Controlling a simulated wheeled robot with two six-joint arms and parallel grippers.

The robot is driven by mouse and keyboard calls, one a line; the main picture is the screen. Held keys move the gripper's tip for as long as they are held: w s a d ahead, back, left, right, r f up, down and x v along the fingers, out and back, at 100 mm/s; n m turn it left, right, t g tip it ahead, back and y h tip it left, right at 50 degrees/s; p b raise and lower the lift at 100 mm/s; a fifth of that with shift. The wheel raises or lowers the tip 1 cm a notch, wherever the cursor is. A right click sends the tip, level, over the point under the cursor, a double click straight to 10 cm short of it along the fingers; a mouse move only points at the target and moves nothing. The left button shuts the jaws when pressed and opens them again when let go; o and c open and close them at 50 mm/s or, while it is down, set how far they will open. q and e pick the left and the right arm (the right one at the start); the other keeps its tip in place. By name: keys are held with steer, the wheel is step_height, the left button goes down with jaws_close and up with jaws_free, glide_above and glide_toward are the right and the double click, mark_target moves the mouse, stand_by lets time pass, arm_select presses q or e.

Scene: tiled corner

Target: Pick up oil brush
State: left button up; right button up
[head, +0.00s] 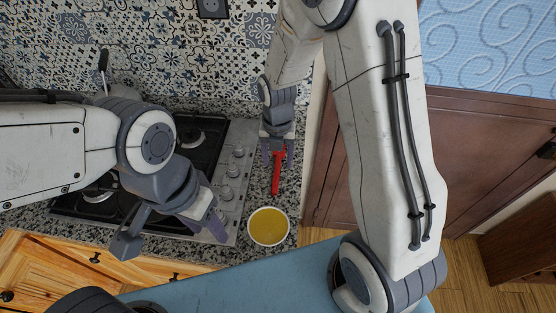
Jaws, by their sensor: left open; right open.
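The oil brush appears as a slim red tool (276,181) on the speckled counter. Its lower end lies close to the rim of a white bowl of yellow oil (268,227); I cannot tell whether they touch. My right gripper (278,155) is open over the brush's upper end, with one finger on each side in the picture. It hides part of that end, and contact cannot be seen. My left gripper (170,234) is open and empty, its fingers spread above the front of the stove, left of the bowl.
A black gas stove (205,152) with silver knobs fills the counter's left part. A pan with a dark handle (103,62) is partly hidden behind my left arm. Patterned wall tiles (150,45) stand behind. A brown wooden cabinet (390,190) borders the narrow counter on the right.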

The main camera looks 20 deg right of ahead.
mark_target(276, 177)
step_height(276, 177, down, 3)
steer(key=shift+r, duration=0.15)
steer(key=f, duration=0.1)
steer(key=f+p, duration=0.1)
steer(key=f, duration=0.1)
steer(key=f+p, duration=0.1)
steer(key=shift+a+f, duration=0.2)
steer(key=shift+a, duration=0.05)
steer(key=shift+w+f, duration=0.1)
steer(key=shift+f, duration=0.3)
steer(key=shift+c, duration=0.3)
jaws_close()
